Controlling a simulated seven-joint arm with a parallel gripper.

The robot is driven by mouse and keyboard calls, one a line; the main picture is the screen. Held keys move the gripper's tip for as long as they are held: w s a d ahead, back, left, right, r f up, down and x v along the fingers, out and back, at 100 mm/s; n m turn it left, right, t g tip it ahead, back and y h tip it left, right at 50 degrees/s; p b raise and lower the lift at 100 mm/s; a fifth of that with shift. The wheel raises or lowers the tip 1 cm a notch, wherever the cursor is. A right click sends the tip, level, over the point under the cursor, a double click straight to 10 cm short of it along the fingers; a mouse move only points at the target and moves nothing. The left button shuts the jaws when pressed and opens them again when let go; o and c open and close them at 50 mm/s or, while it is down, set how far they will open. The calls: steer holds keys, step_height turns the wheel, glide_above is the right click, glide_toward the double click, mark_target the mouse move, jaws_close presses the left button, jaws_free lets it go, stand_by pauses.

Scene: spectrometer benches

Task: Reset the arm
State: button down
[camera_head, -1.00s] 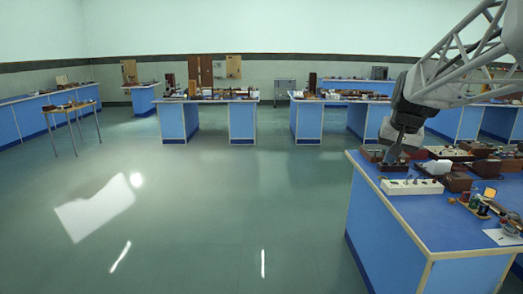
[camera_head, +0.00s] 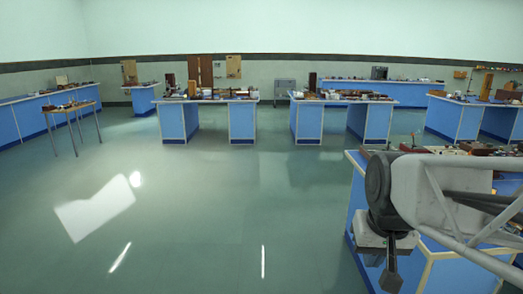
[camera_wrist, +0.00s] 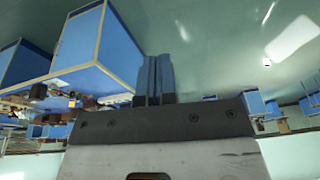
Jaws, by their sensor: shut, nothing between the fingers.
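My gripper (camera_head: 391,277) hangs low at the right of the head view, in front of the near blue bench. Its fingers point down and hold nothing. In the wrist view my gripper (camera_wrist: 153,62) shows its two fingers pressed together, with open floor beyond them. The wrist picture is turned over, with the benches hanging from above. My arm crosses the right edge of the head view and hides much of the near bench.
The near blue bench (camera_head: 357,205) carries several instruments along its back edge. More blue benches (camera_head: 242,120) stand further back, and a small wooden table (camera_head: 72,109) stands at the left. The green floor (camera_head: 210,215) in the middle and left is clear.

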steer(key=s+a+f+n, duration=0.1)
steer(key=s+a+f, duration=0.1)
steer(key=s+f, duration=0.2)
steer(key=s, duration=0.3)
steer(key=shift+s+f, duration=0.3)
steer(key=shift+f, duration=0.1)
